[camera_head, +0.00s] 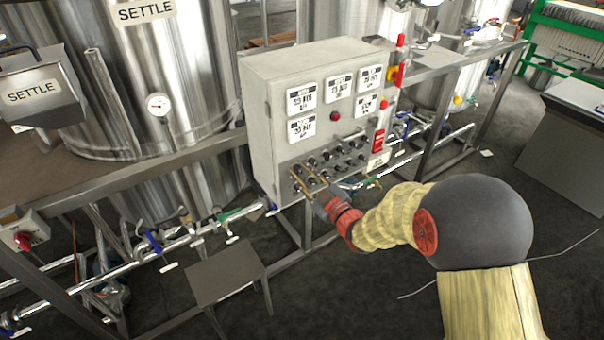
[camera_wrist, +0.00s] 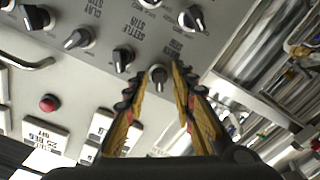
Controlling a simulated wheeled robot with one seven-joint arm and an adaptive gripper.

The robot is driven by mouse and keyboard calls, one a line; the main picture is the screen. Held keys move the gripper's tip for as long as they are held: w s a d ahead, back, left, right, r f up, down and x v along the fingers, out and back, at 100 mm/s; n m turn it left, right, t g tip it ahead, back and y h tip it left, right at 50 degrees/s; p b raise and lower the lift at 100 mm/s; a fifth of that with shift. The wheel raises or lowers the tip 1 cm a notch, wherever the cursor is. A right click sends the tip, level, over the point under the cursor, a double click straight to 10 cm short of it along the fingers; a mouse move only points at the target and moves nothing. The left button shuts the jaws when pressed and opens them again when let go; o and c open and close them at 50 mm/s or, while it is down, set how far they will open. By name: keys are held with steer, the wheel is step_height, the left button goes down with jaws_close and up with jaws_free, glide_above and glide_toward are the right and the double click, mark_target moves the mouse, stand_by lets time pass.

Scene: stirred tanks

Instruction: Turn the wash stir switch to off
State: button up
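The wash stir switch (camera_wrist: 158,74) is a small dark knob at the end of a row of similar knobs on the grey panel. Its label beside it is turned and partly covered by a fingertip. My gripper (camera_wrist: 160,70) is open, with its two yellow-and-black fingers on either side of this knob; I cannot tell whether they touch it. The head view shows my gripper (camera_head: 308,179) at the lower knobs of the control box (camera_head: 262,130). The switch itself is too small to pick out there.
A red button (camera_wrist: 48,103) and white display plates lie nearby. Pipes (camera_wrist: 265,65) run right of the panel. A steel tank (camera_head: 160,90) stands left of the box.

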steer(key=shift+d, duration=0.1)
steer(key=v, duration=1.2)
